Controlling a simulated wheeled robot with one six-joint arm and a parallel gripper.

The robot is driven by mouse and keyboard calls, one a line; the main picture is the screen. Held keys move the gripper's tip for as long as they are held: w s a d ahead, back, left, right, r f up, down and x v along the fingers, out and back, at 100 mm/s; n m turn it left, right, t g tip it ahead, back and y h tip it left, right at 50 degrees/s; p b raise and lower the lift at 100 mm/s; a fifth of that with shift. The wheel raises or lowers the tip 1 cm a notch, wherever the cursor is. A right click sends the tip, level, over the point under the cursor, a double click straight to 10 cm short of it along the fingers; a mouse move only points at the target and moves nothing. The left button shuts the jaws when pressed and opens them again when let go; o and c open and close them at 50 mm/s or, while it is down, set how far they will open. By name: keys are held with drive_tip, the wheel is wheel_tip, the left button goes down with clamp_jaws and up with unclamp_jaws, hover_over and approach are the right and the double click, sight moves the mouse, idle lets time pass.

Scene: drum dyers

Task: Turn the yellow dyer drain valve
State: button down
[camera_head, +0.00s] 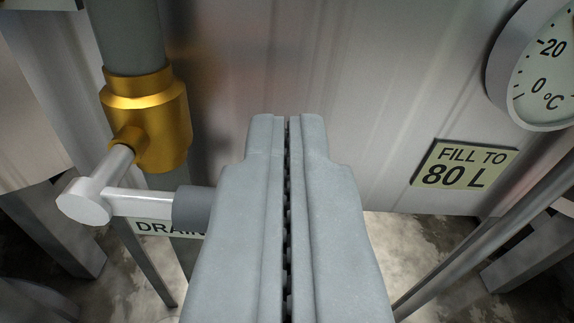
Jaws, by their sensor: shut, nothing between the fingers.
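The drain valve shows at the left, with a brass-gold body (148,118) on a grey vertical pipe (132,38). A light grey stem comes from the body to a round hub (84,202). From the hub a lever (140,203) points right, nearly level, and ends in a dark grey grip (192,206). My gripper (288,122) is in the middle, shut and empty. It is to the right of the lever, and its left finger partly covers the grip's right end. I cannot tell whether they touch.
A "DRAIN" label (165,228) sits behind the lever, partly hidden. A metal panel (340,80) fills the background. A "FILL TO 80 L" sign (464,166) and a temperature dial (548,75) are at the right. Metal legs (490,235) stand over a stained floor (405,235).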

drive_tip(key=s, duration=1)
drive_tip(key=s+a+r, duration=0.2)
drive_tip(key=s+r, duration=0.3)
drive_tip(key=r, duration=0.5)
drive_tip(key=s+a+r+h, duration=0.15)
drive_tip(key=s+r, duration=0.35)
drive_tip(key=r, duration=0.5)
drive_tip(key=s+a+r+y, duration=0.1)
drive_tip(key=s+a+r, duration=0.3)
drive_tip(key=r, duration=0.6)
drive_tip(key=s+a+r, duration=0.1)
drive_tip(key=s+r, duration=0.3)
drive_tip(key=s, duration=0.5)
drive_tip(key=s+a+r, duration=0.1)
drive_tip(key=s+r, duration=0.4)
drive_tip(key=s, duration=0.5)
drive_tip(key=s+a+r+m, duration=0.1)
drive_tip(key=s+r, duration=0.3)
drive_tip(key=s, duration=0.6)
drive_tip(key=shift+r, duration=0.25)
